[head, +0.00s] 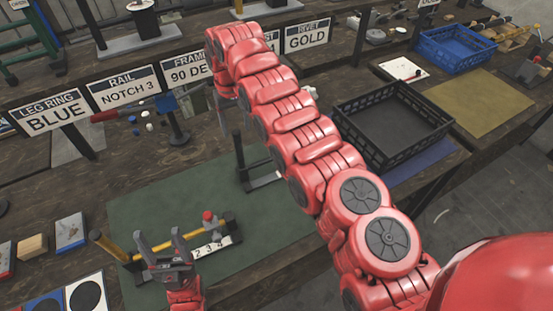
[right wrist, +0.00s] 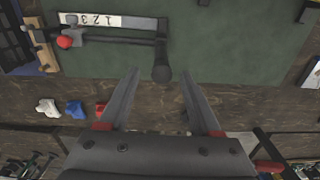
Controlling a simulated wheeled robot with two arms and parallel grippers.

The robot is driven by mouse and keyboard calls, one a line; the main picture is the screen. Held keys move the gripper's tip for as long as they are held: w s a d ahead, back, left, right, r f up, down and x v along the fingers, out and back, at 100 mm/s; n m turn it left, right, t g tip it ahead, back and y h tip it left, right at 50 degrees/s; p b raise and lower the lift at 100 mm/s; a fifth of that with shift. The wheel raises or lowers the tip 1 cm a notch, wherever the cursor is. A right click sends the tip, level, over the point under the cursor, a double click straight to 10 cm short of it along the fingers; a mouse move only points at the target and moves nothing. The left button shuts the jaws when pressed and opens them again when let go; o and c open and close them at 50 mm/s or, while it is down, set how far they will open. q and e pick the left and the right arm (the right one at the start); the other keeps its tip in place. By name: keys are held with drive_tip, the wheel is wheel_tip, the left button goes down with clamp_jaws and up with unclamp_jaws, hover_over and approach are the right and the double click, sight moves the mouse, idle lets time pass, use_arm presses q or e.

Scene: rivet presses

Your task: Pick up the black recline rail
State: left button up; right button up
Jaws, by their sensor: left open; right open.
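A dark bar (right wrist: 120,38) lies beside a white strip numbered 1, 2, 3 in the right wrist view. It looks like the black recline rail, though I cannot be sure. In the head view my right arm hides part of the mat.
A black bracket (head: 262,182) stands on the green mat (head: 150,207), partly behind my right arm. A black crate (head: 392,168) and a blue crate (head: 430,58) stand to the right. Sign cards, including a RAIL NOTCH 3 card (head: 124,88), line the far side.

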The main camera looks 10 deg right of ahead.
sight(237, 139)
drive_tip(key=shift+f+p, duration=0.45)
wheel_tip(237, 139, down, 4)
drive_tip(key=shift+s+r+p, duration=0.1)
drive_tip(key=shift+p, duration=1.05)
drive_tip(key=shift+f, duration=0.3)
clamp_jaws()
